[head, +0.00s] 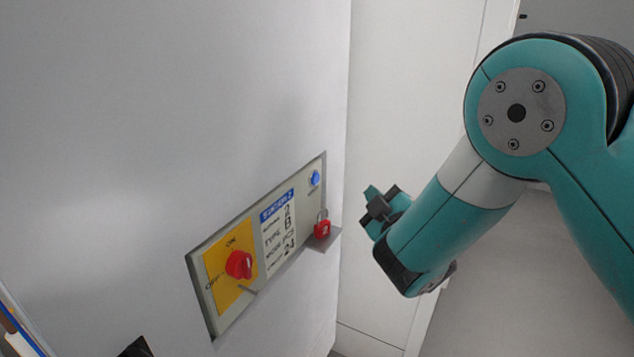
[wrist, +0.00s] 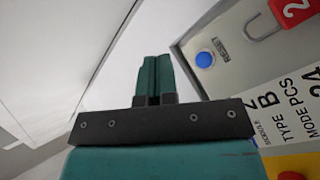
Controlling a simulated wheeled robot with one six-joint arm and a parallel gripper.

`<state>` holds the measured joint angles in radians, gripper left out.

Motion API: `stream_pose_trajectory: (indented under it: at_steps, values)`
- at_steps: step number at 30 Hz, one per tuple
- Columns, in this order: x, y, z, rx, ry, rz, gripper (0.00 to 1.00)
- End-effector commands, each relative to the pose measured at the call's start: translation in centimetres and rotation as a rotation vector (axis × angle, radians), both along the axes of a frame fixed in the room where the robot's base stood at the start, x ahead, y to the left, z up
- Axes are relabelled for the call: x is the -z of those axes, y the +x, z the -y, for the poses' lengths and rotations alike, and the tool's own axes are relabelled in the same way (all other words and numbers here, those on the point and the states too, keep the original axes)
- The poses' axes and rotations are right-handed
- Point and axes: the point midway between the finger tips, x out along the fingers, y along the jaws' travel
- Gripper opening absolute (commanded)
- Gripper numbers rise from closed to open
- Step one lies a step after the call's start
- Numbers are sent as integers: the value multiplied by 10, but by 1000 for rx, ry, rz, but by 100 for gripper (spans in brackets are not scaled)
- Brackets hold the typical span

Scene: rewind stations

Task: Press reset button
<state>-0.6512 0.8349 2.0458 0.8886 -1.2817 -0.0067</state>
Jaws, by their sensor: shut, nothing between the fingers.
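The reset button is a round blue button (head: 314,178) at the upper right end of the control panel (head: 199,263). In the wrist view the blue button (wrist: 204,59) sits beside a label reading RESET, to the right of the fingers. My gripper (wrist: 155,76) is shut with its two teal fingers together and nothing between them. In the head view my gripper (head: 372,200) is to the right of the panel, apart from it and from the button. The wrist view also shows the fingers apart from the button.
A red rotary switch (head: 240,265) sits on a yellow plate marked ON and OFF. A label card (head: 278,232) is in the panel's middle. Free space lies between gripper and panel.

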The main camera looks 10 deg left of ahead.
Motion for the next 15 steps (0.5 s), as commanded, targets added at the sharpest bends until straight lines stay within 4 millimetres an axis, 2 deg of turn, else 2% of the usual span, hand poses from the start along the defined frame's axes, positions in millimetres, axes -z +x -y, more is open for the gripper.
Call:
stream_pose_trajectory:
  at_steps: [8,15]
  values:
    - [-1,2,-5,1,1,-3,0]
    - [-4,12,-33,0,2,-4,0]
